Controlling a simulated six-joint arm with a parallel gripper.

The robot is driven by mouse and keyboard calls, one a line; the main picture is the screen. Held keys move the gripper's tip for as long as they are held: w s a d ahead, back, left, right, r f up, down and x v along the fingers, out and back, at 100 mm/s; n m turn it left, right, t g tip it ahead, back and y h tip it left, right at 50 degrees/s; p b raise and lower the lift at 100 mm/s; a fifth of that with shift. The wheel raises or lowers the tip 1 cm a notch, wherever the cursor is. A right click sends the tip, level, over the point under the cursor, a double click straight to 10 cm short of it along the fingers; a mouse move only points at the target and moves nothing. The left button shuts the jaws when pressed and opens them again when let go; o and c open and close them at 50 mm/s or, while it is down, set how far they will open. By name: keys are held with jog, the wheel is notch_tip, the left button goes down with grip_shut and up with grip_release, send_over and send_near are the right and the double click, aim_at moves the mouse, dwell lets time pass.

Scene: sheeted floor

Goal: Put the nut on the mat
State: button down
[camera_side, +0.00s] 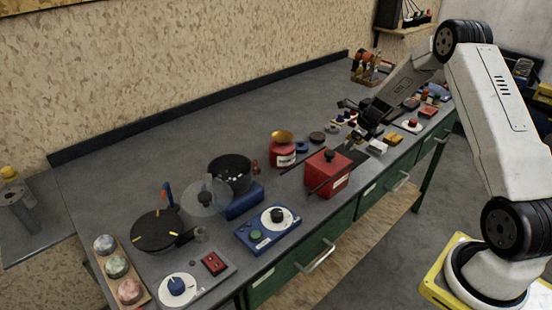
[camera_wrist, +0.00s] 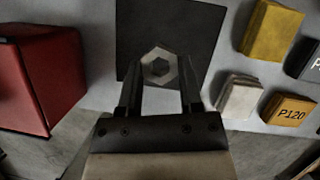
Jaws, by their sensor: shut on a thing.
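In the wrist view a pale grey hex nut (camera_wrist: 159,53) sits between the fingertips of my gripper (camera_wrist: 160,75), which is shut on it. I cannot tell the exact height of the nut over the mat. In the side view my gripper (camera_side: 364,122) is over the bench beyond the red box, with the mat (camera_side: 353,155) partly showing below it. The nut cannot be made out there.
A red box (camera_side: 328,178) stands close left of the mat; it also shows in the wrist view (camera_wrist: 35,85). Right of the mat are a yellow block (camera_wrist: 272,30), a whitish block (camera_wrist: 240,97) and a block marked P120 (camera_wrist: 290,110). Pots and small switch panels fill the bench's near left.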

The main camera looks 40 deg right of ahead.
aim_at(349, 157)
jog(key=shift+w+d+f, duration=0.15)
jog(key=shift+w+f, duration=0.1)
jog(key=shift+f, duration=1.55)
jog(key=shift+f, duration=0.1)
jog(key=shift+c, duration=1.3)
grip_release()
jog(key=v, duration=1.2)
